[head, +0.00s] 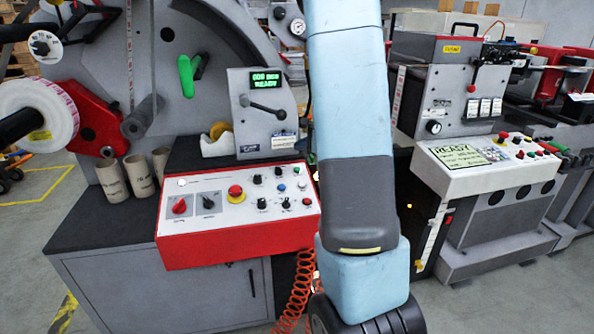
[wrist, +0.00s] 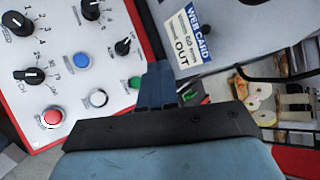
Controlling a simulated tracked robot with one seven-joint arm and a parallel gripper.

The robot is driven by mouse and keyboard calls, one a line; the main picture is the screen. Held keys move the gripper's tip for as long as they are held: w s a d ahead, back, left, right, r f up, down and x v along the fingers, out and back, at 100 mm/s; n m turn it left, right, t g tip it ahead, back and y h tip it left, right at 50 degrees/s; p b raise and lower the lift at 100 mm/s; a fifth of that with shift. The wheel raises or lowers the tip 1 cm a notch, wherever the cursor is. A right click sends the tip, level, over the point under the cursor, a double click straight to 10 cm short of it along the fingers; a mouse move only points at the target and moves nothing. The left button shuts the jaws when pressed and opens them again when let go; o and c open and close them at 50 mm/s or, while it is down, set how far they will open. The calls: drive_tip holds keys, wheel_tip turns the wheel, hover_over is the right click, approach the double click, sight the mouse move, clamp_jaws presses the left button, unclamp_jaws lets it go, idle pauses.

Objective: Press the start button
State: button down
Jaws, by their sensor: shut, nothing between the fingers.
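A green button (wrist: 134,82) shows in the wrist view on the white face of the red-edged control panel (wrist: 50,88). It lies just left of my gripper (wrist: 158,68) in that picture. My gripper's dark blue fingers are together and empty. They overlap the panel's edge in the picture; I cannot tell whether they touch it. A white button (wrist: 99,98), a blue button (wrist: 82,61) and a red button (wrist: 51,118) are near the green one. In the head view the panel (head: 222,214) stands left of my arm, and my gripper is hidden there.
Black rotary knobs (wrist: 35,75) stand out from the panel. A red emergency stop (head: 236,192) sits on a yellow base. A grey display housing (head: 258,110) with a lever rises behind the panel. A second machine (head: 465,100) stands right of my arm.

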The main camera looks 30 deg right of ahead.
sight(297, 170)
drive_tip(key=shift+w+d+f, duration=0.1)
drive_tip(key=shift+w+f, duration=0.2)
drive_tip(key=shift+f, duration=0.85)
drive_tip(key=shift+w+d+f, duration=0.1)
drive_tip(key=shift+w+f, duration=0.25)
drive_tip(key=shift+f, duration=0.85)
drive_tip(key=shift+w+d+f, duration=0.1)
drive_tip(key=shift+w+f, duration=0.2)
drive_tip(key=shift+f, duration=0.85)
drive_tip(key=shift+f, duration=0.15)
drive_tip(key=shift+f, duration=0.2)
